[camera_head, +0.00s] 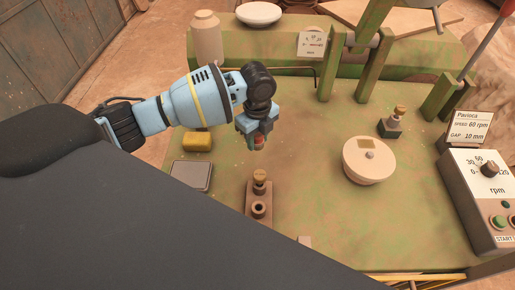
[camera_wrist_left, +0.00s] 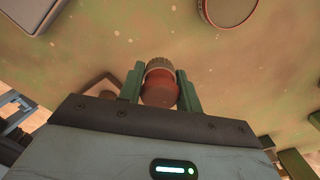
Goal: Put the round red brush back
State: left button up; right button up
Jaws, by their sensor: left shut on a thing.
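My left gripper (camera_head: 255,132) is shut on the round red brush (camera_head: 258,141), above the green, worn tabletop. In the left wrist view the brush (camera_wrist_left: 160,88) sits between the two green fingers, with its red-brown body nearer me and a tan ribbed end pointing away. In the head view most of the brush is hidden by the fingers. A brown block (camera_head: 259,223) stands on the table below the gripper in the picture. It has a round piece with a tan top at its far end and a dark round opening nearer me. My right gripper is not in view.
A yellow sponge-like block (camera_head: 197,141) and a grey flat tray (camera_head: 191,175) lie left of the gripper. A pale round lidded pot (camera_head: 369,163) and a small dark bottle (camera_head: 391,126) stand to the right. A control box (camera_head: 483,195) is at the right edge.

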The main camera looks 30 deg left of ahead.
aim_at(257, 156)
pick_arm(q)
jog(key=shift+f, duration=2.45)
jog(key=shift+f, duration=0.1)
jog(key=o, duration=0.9)
notch_tip(257, 156, up, 12)
jog(key=shift+r+p, duration=0.15)
jog(key=shift+p, duration=0.15)
